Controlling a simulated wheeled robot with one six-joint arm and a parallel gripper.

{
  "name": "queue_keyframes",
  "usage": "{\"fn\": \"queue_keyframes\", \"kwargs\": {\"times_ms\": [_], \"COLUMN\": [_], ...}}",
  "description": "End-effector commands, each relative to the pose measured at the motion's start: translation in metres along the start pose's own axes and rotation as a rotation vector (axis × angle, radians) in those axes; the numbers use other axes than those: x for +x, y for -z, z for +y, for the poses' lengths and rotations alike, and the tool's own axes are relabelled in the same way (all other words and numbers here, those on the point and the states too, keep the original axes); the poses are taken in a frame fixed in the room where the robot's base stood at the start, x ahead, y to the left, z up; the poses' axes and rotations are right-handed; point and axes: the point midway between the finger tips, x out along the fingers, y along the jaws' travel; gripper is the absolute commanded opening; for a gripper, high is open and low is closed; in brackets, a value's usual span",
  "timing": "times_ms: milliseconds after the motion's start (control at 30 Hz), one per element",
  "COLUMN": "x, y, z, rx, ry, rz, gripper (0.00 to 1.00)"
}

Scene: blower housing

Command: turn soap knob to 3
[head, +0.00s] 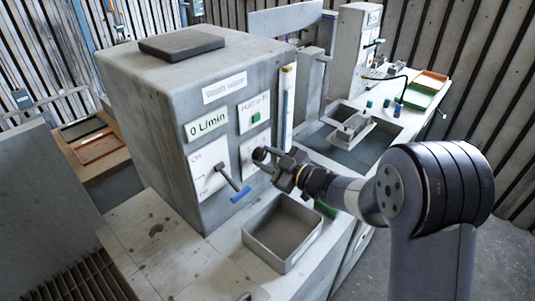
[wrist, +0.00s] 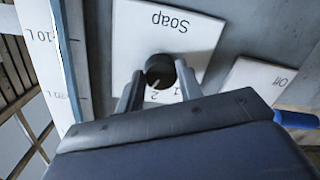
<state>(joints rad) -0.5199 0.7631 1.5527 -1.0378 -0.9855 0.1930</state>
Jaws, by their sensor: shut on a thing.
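The soap knob (wrist: 160,68) is a round black knob on a white plate marked "Soap" (wrist: 208,32), upside down in the wrist view. The digits 1 and 2 show beside the knob; a 3 is not visible, and my gripper covers part of the plate. A pale mark on the knob appears to point near the 2. My gripper (wrist: 159,78) is shut on the knob, with one finger on each side. In the head view my gripper (head: 264,158) is at the soap plate (head: 255,146) on the machine's front, hiding the knob.
A blue-handled lever (head: 238,194) sticks out left of the soap plate, on the On/Off plate (head: 207,166). An open grey tray (head: 250,240) stands below on the counter. A level tube (head: 287,105) runs up the machine's right edge. A display (head: 207,125) reads 0 L/min.

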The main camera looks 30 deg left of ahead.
Motion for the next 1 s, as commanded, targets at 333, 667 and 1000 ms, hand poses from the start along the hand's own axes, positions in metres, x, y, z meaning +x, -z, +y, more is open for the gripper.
{"fn": "queue_keyframes", "kwargs": {"times_ms": [333, 667, 1000], "x": [-0.0002, -0.0002, -0.0002], "y": [-0.0008, -0.0018, -0.0021], "z": [-0.0008, -0.0014, -0.0017], "rx": [0.224, 0.307, 0.316], "ry": [0.01, 0.013, 0.014], "rz": [0.01, 0.015, 0.016], "gripper": [0.12, 0.12, 0.12]}}
